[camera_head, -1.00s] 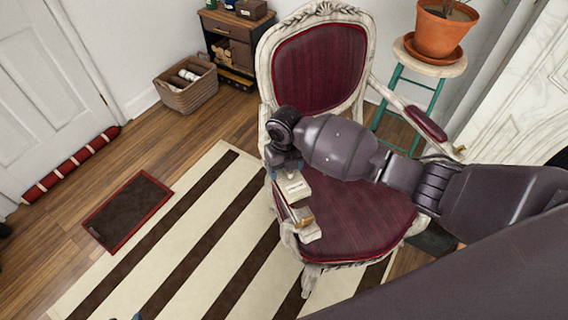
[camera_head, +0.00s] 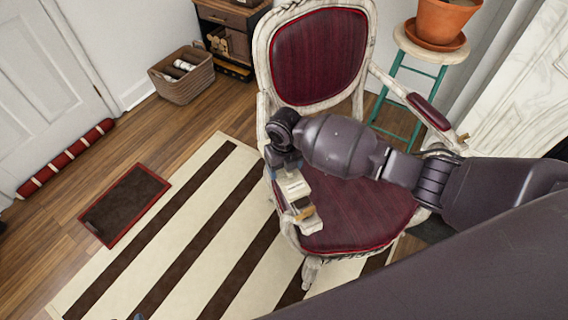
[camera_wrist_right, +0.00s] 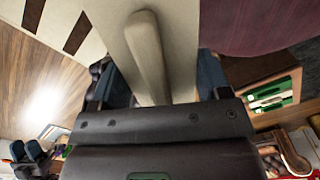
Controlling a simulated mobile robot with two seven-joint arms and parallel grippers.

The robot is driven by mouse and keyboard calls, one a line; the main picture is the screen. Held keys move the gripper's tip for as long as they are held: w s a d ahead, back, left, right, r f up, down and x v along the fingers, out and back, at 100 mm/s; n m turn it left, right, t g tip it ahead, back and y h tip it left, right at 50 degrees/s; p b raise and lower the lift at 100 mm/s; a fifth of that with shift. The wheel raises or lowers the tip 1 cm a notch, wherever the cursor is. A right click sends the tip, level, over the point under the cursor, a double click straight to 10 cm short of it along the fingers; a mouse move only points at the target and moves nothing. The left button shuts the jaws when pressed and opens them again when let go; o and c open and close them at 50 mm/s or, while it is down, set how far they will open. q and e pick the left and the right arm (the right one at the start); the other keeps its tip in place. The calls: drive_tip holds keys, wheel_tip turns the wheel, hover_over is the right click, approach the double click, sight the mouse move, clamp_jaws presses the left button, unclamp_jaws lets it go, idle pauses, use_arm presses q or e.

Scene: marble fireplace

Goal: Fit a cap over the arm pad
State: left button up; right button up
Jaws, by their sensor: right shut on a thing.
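The carved cream armchair has a maroon seat (camera_head: 355,210) and a bare maroon arm pad (camera_head: 429,110) on its right-hand arm. My right gripper (camera_head: 287,168) is at the left-hand arm and is shut on a cream cap (camera_head: 294,188). The cap is over that arm, close behind its front end (camera_head: 311,225). The arm and gripper hide most of the pad there, so I cannot tell whether the cap touches it. The right wrist view shows a cream piece (camera_wrist_right: 150,55) between the blue fingers. A blue sliver at the head view's bottom edge may be my left gripper (camera_head: 138,317).
A striped rug (camera_head: 190,235) lies left of the chair, with a small dark mat (camera_head: 124,205) beyond. A wicker basket (camera_head: 182,80) and a small cabinet (camera_head: 232,18) stand behind. A stool (camera_head: 430,45) with a potted plant (camera_head: 440,22) stands close behind the right-hand chair arm.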

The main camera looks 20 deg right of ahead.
drive_tip(key=o, duration=1)
drive_tip(key=shift+r, duration=0.1)
drive_tip(key=shift+r, duration=0.35)
wheel_tip(320, 180, up, 8)
drive_tip(key=shift+r+p, duration=0.15)
drive_tip(key=shift+p, duration=0.95)
drive_tip(key=shift+r, duration=0.8)
